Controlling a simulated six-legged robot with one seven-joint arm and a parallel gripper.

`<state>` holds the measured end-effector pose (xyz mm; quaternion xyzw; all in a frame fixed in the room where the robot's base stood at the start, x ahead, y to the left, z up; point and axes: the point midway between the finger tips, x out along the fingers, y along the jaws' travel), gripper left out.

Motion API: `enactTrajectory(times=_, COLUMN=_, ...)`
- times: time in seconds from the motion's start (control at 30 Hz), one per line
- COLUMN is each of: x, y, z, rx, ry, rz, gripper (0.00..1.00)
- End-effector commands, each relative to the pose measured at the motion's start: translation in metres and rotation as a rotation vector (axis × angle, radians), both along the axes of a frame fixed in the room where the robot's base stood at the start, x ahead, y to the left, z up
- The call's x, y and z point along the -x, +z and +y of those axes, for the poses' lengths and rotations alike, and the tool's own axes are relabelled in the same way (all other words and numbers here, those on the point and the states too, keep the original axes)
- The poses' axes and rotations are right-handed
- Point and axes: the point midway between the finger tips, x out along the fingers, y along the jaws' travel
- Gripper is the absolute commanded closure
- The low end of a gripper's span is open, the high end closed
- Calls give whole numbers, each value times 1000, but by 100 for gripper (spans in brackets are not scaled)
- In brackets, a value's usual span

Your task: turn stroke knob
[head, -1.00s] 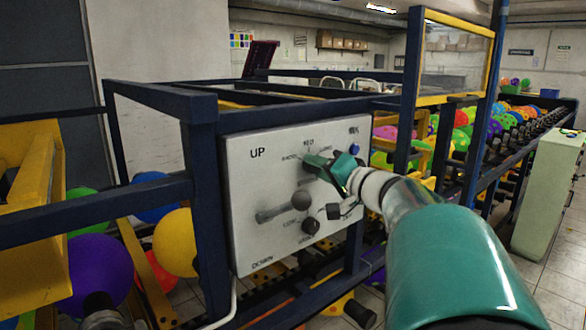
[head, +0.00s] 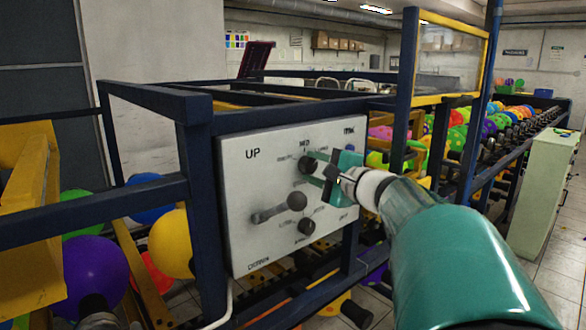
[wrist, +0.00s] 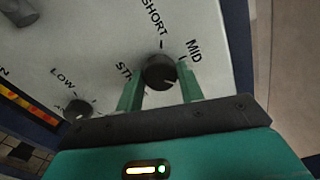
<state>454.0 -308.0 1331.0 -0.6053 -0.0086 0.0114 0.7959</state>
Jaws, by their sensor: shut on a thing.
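The stroke knob (wrist: 158,72) is a round dark knob on the white control panel (wrist: 90,40). In the wrist view it sits between the two green fingers of my gripper (wrist: 159,80), which is shut on it. The words SHORT and MID show around it, and a label starting "ST" is partly hidden by a finger. In the head view the knob (head: 306,164) is at the upper middle of the panel (head: 240,200), with my gripper (head: 314,166) reaching it from the right.
A lever with a dark ball (head: 297,201) and a lower dark knob (head: 306,226) sit below on the panel. A blue button (head: 349,147) is at its upper right. A dark blue frame (head: 200,190) surrounds the panel.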

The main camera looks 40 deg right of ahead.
Motion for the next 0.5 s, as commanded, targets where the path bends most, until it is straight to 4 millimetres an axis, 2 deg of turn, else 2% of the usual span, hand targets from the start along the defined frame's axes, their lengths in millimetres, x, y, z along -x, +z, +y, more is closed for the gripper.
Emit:
enactTrajectory(times=0.2, x=0, y=0, z=0, rx=-124, ry=0, rz=5, gripper=85)
enactTrajectory(times=0.5, x=1, y=0, z=-1, rx=-199, ry=-1, rz=6, gripper=85)
